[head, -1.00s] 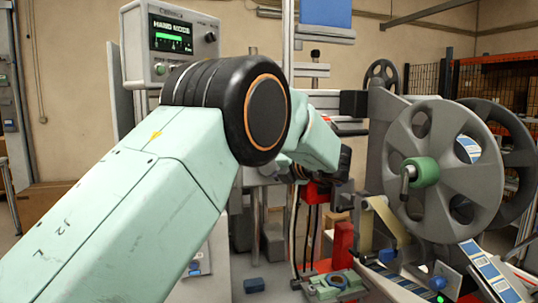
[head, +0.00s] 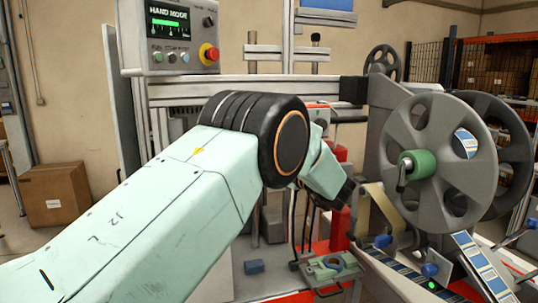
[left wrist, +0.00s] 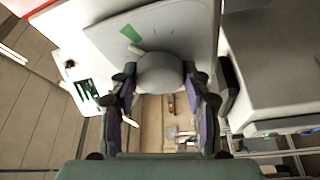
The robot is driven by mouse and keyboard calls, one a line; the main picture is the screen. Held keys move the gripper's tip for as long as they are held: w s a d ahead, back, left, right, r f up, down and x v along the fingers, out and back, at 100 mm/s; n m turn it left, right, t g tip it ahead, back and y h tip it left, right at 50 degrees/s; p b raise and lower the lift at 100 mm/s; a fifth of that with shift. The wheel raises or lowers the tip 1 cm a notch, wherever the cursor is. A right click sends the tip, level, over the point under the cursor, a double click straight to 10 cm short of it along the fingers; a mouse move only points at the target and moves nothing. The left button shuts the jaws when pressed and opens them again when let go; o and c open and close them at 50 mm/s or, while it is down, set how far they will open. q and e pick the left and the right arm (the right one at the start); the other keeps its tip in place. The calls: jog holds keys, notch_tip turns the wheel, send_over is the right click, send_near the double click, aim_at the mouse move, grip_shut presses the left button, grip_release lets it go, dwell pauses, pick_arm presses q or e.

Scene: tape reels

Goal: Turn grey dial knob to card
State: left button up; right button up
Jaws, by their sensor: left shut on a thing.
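The grey dial knob (left wrist: 160,70) shows in the left wrist view as a round grey cap on a pale grey panel (left wrist: 195,25). A short white pointer (left wrist: 135,49) sticks out at its upper left, towards a green wedge (left wrist: 125,37) on the panel. My left gripper (left wrist: 161,80) has its two fingers on either side of the knob and is shut on it. In the head view my left arm covers the middle, and I cannot make out the knob there. No separate card can be picked out. My right gripper is not in view.
A control box (head: 180,35) with a lit screen and a red button (head: 209,53) stands at the upper left. A large grey reel (head: 428,125) with a green hub stands right of my arm. A green fixture (head: 335,268) sits below. A cardboard box (head: 55,195) is on the floor.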

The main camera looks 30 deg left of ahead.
pick_arm(q)
jog(key=shift+m+t+y, duration=0.3)
jog(key=shift+m+t, duration=0.2)
jog(key=shift+m, duration=0.9)
jog(key=o, duration=1.2)
jog(key=shift+c, duration=0.2)
jog(key=shift+d+m, duration=0.1)
jog(key=shift+m, duration=0.2)
jog(key=v, duration=1.2)
jog(key=shift+f, duration=0.15)
